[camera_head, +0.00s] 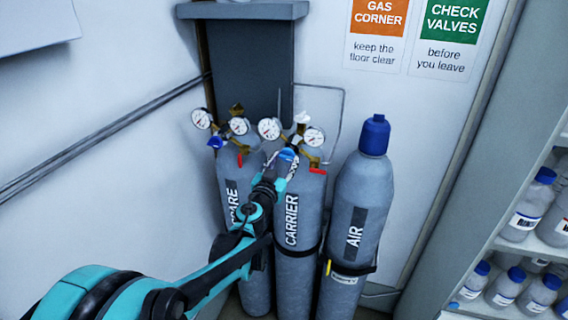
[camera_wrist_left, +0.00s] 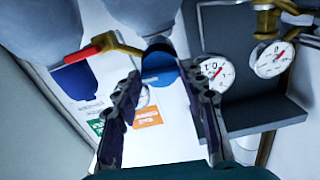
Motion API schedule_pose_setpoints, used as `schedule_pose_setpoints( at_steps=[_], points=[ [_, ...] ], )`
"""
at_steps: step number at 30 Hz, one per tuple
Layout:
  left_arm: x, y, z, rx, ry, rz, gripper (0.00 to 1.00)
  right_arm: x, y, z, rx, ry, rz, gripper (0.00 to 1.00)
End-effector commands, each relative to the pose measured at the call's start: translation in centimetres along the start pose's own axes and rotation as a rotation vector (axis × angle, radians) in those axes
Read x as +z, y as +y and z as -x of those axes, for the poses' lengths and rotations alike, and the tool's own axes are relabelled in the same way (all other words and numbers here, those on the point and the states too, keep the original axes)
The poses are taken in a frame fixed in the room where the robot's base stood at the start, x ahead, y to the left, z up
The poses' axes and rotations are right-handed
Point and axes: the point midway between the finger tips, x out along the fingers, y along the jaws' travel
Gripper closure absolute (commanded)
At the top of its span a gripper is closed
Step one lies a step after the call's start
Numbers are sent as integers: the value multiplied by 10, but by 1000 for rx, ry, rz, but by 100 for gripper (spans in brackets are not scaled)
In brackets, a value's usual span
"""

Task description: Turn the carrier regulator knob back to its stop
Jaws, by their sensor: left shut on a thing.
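The carrier regulator knob (camera_head: 287,154) is a small blue cap on the brass regulator of the middle cylinder, labelled CARRIER (camera_head: 291,225). My left gripper (camera_head: 284,165) is at the knob and shut on it. In the left wrist view the round blue knob (camera_wrist_left: 160,64) sits between the two dark fingertips (camera_wrist_left: 162,78). Two white dial gauges (camera_head: 268,128) (camera_head: 314,137) flank the knob. A red lever (camera_head: 318,171) is on the regulator's outlet, to the right of the knob. The fingers partly hide the regulator body. My right gripper is not in view.
The SPARE cylinder (camera_head: 231,190) stands close at left, with its own gauges, blue knob (camera_head: 215,142) and red lever. The AIR cylinder (camera_head: 357,200) with a blue cap (camera_head: 374,135) stands at right. A shelf of bottles (camera_head: 500,245) is at far right.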

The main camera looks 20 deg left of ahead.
Motion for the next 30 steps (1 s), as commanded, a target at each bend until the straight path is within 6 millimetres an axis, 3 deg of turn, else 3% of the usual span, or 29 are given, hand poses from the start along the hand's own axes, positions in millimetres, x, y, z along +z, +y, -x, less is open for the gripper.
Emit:
schedule_pose_setpoints(
  at_steps=[22, 23, 25, 30],
  points=[
    [1, 1, 1, 2, 0, 94, 88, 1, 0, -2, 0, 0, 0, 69],
    [1, 1, 1, 2, 0, 94, 56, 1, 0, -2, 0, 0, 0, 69],
    [1, 1, 1, 2, 0, 94, 38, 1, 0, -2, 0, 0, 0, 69],
    [1, 1, 0, 1, 0, 93, 38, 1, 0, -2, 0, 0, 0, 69]
  ],
)
